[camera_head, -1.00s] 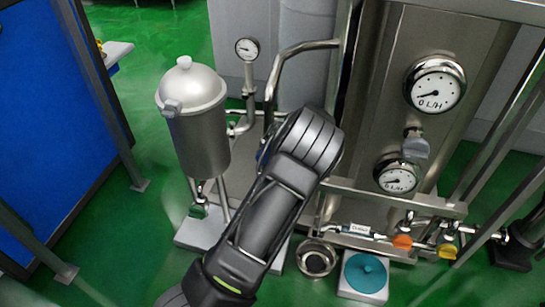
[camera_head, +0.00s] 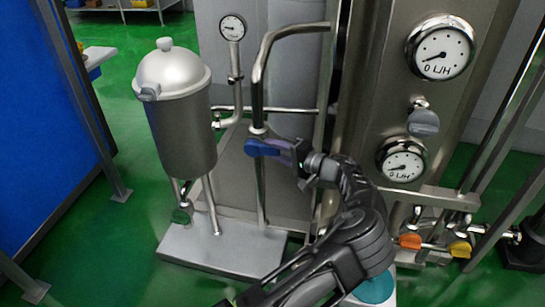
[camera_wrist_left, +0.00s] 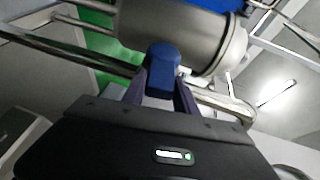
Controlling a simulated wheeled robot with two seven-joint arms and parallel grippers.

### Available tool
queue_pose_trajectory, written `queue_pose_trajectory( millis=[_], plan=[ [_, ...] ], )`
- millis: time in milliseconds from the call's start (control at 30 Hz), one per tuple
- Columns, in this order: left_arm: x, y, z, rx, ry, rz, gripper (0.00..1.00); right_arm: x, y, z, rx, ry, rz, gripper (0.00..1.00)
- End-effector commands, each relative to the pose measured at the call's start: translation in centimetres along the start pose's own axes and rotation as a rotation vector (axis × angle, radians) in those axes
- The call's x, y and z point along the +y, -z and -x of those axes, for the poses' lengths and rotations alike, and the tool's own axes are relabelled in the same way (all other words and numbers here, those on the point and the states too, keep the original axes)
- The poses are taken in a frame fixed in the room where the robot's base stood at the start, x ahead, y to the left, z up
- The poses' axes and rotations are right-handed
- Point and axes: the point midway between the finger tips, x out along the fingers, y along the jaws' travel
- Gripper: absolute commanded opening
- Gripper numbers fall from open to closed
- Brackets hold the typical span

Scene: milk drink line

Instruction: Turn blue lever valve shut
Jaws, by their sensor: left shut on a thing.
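The blue lever (camera_head: 264,147) sits on a vertical steel pipe in the middle of the head view. It lies roughly crosswise to the pipe and extends to the right. My left gripper (camera_head: 285,150) is shut on the lever from its right side, and its fingers hide part of it. In the left wrist view the blue lever (camera_wrist_left: 163,64) shows between the two fingertips of my left gripper (camera_wrist_left: 163,88). The valve body is only partly visible. My right gripper is not in view.
A lidded steel tank (camera_head: 180,110) stands left of the pipe on a pale base. A pressure gauge (camera_head: 232,28) is behind. A steel panel with two flow gauges (camera_head: 440,48) stands at right, with orange (camera_head: 410,241) and yellow (camera_head: 459,248) handles below.

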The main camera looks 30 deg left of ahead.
Motion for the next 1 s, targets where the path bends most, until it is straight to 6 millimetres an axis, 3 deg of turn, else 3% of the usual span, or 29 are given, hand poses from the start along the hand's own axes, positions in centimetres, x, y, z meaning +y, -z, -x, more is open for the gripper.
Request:
queue_pose_trajectory(
  millis=[33, 233, 800, 833, 1000],
  plan=[
    [1.0, 0.0, -0.1, 0.001, 0.029, -0.013, 0.0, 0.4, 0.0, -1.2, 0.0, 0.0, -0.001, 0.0],
    [1.3, -0.1, -0.1, -0.001, 0.118, -0.051, 0.0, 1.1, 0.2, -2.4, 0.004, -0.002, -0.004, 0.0],
    [1.2, -0.2, -0.2, -0.003, 0.16, -0.072, 0.0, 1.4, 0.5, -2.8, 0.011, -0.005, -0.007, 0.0],
    [1.2, -0.2, -0.2, -0.003, 0.16, -0.072, 0.36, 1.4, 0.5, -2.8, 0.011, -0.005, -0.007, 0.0],
    [1.2, -0.2, -0.2, -0.003, 0.159, -0.07, 0.5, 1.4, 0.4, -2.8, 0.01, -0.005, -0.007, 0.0]
  ],
)
